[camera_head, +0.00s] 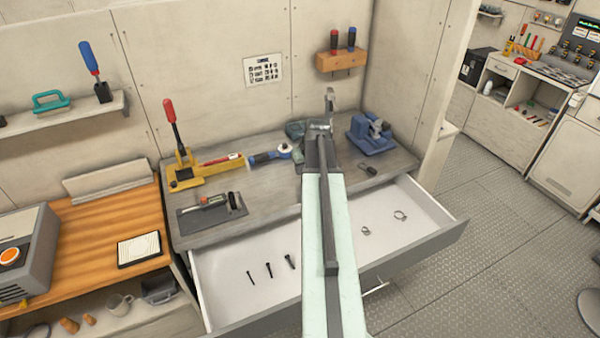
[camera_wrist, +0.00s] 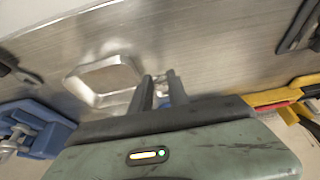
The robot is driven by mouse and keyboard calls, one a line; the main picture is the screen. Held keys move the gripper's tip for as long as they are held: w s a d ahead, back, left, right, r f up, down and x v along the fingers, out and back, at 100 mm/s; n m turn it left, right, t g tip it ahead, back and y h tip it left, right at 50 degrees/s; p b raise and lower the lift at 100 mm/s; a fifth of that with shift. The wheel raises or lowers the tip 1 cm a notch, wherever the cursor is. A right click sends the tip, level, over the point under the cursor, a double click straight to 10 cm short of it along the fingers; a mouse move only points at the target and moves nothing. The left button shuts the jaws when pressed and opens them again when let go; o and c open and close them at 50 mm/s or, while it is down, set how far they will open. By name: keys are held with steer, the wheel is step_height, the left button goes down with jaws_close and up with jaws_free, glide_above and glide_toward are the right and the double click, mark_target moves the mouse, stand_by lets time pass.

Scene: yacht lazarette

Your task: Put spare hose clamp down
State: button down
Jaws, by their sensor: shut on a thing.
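My gripper (camera_wrist: 165,78) shows in the wrist view with its two dark fingers close together. It is shut on a silver band-like ring, the spare hose clamp (camera_wrist: 88,72), which sticks out to the left of the fingers. The grey worktop (camera_wrist: 215,45) lies behind it; I cannot tell whether the clamp touches it. In the head view my gripper (camera_head: 328,100) is over the back of the worktop (camera_head: 270,185), and the held clamp is not clear there.
The open white drawer (camera_head: 340,262) holds two small ring clamps (camera_head: 400,215) at right and several dark bolts (camera_head: 269,269) at left. A blue vise (camera_head: 371,134) stands right of my gripper. A yellow tool (camera_head: 190,170) and a blue-and-silver tool (camera_head: 270,155) lie left.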

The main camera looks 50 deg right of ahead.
steer(key=b+x, duration=0.2)
steer(key=x, duration=0.1)
steer(key=b+x, duration=0.1)
steer(key=b, duration=0.1)
steer(key=shift+s+d+f, duration=0.2)
steer(key=shift+s+f, duration=0.1)
steer(key=shift+s+a+r, duration=0.1)
steer(key=shift+r, duration=0.15)
steer(key=shift+f, duration=0.15)
steer(key=c, duration=1.5)
jaws_free()
steer(key=shift+c, duration=0.2)
steer(key=p+v, duration=1.1)
steer(key=v, duration=0.1)
steer(key=shift+r+p, duration=0.2)
steer(key=shift+p, duration=0.1)
